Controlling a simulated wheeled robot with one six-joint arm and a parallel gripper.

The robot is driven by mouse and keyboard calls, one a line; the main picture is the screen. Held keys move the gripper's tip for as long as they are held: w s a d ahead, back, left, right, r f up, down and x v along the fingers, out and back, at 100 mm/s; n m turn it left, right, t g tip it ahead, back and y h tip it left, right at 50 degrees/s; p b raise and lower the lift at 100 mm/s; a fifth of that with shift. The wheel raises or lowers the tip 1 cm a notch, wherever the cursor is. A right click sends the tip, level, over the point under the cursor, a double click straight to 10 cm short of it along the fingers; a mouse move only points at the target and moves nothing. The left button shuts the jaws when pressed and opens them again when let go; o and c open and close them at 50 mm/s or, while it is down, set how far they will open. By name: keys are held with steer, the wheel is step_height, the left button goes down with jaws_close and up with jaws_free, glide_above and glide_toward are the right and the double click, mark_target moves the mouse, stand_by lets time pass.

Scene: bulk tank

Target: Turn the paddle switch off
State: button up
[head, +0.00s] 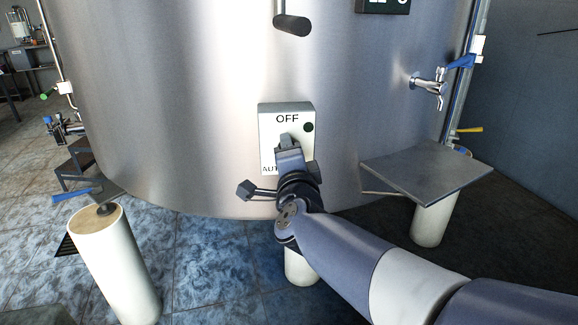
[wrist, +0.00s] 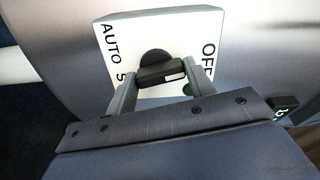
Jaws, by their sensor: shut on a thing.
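The white switch panel (head: 270,125) is on the front of the steel tank, with OFF at its top, AUTO at its lower left and a dark green round light. In the wrist view the panel (wrist: 125,45) appears turned, with OFF at right and AUTO at left. The black paddle switch (wrist: 160,73) sits at the panel's middle. My gripper (wrist: 163,80) is shut on the paddle, one finger on each side. In the head view my gripper (head: 288,145) covers most of the paddle and the panel's lower right lettering.
The steel tank (head: 180,110) fills the background. A dark handle (head: 292,25) sticks out above the panel. At right are a tap (head: 428,84) and a grey shelf plate (head: 428,172). A white leg (head: 118,260) stands at lower left. Open tiled floor (head: 210,270) lies in front.

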steer(key=shift+f+m+b, duration=0.1)
steer(key=shift+m+b, duration=0.5)
steer(key=shift+m, duration=0.5)
steer(key=o, duration=1)
steer(key=shift+s+d+p, duration=0.2)
steer(key=shift+s+p, duration=0.4)
steer(key=shift+s, duration=1.2)
steer(key=shift+s+d+p, duration=0.25)
steer(key=shift+s+p, duration=0.35)
steer(key=shift+s, duration=1.15)
steer(key=shift+s+d+p, duration=0.2)
steer(key=shift+s+p, duration=0.4)
steer(key=shift+s, duration=1.2)
